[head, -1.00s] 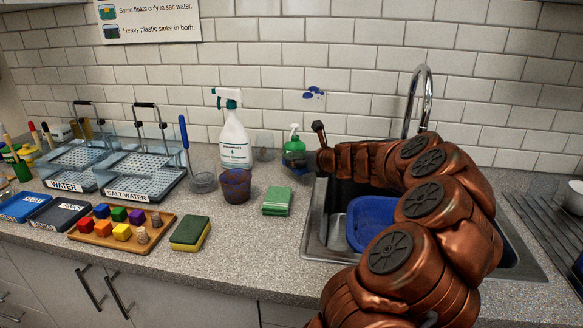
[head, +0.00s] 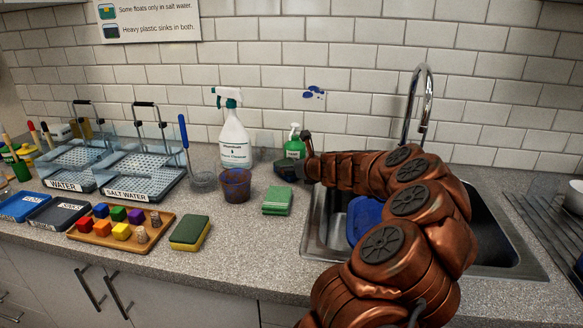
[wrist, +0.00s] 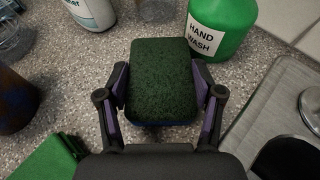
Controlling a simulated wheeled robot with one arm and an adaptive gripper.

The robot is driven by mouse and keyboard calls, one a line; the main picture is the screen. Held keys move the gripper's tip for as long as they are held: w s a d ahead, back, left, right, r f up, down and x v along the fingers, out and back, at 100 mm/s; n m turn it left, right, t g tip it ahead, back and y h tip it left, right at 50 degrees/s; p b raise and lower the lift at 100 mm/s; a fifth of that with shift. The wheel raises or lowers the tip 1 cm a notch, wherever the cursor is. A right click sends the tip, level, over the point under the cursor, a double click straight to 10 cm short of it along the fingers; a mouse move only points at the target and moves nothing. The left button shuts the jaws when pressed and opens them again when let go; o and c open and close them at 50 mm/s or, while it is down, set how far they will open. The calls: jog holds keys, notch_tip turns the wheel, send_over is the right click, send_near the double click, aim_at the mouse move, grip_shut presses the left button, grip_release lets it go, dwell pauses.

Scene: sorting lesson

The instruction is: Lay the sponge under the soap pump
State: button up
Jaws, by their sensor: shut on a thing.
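My gripper (wrist: 162,103) is shut on a sponge (wrist: 161,80) with a dark green scouring top and a strip of blue at its lower edge. In the head view the held sponge (head: 286,171) is small and dark, partly hidden by my gripper (head: 300,168), just in front of the soap pump. The soap pump (head: 294,146) is a green bottle with a white head, upright on the counter near the wall. In the wrist view the hand wash bottle (wrist: 222,28) stands beyond the sponge, to its right. I cannot tell whether sponge and bottle touch.
A spray bottle (head: 235,140) and a dark cup (head: 236,185) stand to the left. A green cloth stack (head: 277,202) and a green-and-yellow sponge (head: 189,233) lie in front. The sink (head: 318,235) with its tap (head: 425,100) is to the right.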

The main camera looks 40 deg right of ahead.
jog(key=shift+f, duration=0.15)
jog(key=o, duration=0.7)
jog(key=shift+o, duration=0.2)
jog(key=shift+r, duration=0.2)
jog(key=shift+v, duration=6.05)
